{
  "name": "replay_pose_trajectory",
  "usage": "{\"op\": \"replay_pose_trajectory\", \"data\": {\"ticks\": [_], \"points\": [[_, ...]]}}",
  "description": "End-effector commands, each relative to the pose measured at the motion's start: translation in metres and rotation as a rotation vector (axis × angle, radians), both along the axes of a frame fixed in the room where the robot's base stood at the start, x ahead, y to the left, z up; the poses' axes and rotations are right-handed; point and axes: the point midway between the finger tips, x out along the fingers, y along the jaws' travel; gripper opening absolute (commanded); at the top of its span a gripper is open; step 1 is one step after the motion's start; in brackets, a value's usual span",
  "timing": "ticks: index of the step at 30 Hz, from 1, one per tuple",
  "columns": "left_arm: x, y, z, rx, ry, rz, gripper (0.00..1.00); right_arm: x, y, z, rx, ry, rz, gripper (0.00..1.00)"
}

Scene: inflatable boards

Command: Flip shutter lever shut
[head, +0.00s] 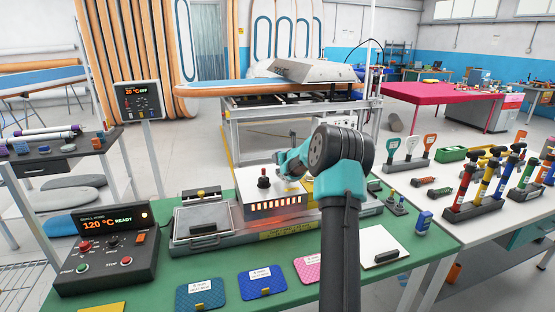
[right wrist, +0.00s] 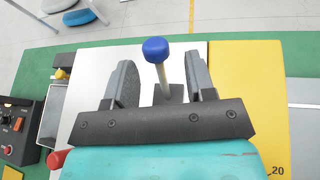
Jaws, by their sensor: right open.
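The shutter lever (right wrist: 165,80) has a blue ball knob on a pale shaft. It stands up between the two grey fingers of my right gripper (right wrist: 161,66) in the right wrist view. The fingers are apart, one on each side of the shaft, with the knob at about their tips; I see a gap on both sides. In the head view my right arm reaches over the heater box (head: 275,207), which has glowing slots, and hides the lever and the fingertips. My left gripper is in neither view.
A control box (head: 105,250) reading 120 °C READY stands at left on the green table (head: 345,278). A red knob (head: 263,181) rises from the heater box. Colored patches (head: 262,282) lie along the front. A white table with upright tools (head: 468,190) is at right.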

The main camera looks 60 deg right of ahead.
Motion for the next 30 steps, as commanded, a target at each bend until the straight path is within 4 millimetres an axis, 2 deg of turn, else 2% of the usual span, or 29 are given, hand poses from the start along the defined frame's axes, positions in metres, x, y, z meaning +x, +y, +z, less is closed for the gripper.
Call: {"op": "replay_pose_trajectory", "data": {"ticks": [3, 9, 20, 30], "points": [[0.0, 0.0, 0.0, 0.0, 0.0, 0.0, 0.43, 0.014, -0.006, -0.007, 0.001, 0.0, 0.0, 0.5], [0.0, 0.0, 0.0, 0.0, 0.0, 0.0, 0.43, 0.028, -0.013, -0.013, 0.001, 0.0, 0.0, 0.5], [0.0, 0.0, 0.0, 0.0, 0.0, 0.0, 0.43, 0.031, -0.015, -0.014, 0.0, 0.0, 0.0, 0.5], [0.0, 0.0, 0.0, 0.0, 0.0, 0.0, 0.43, 0.031, -0.014, -0.014, 0.0, 0.0, 0.0, 0.18]]}}
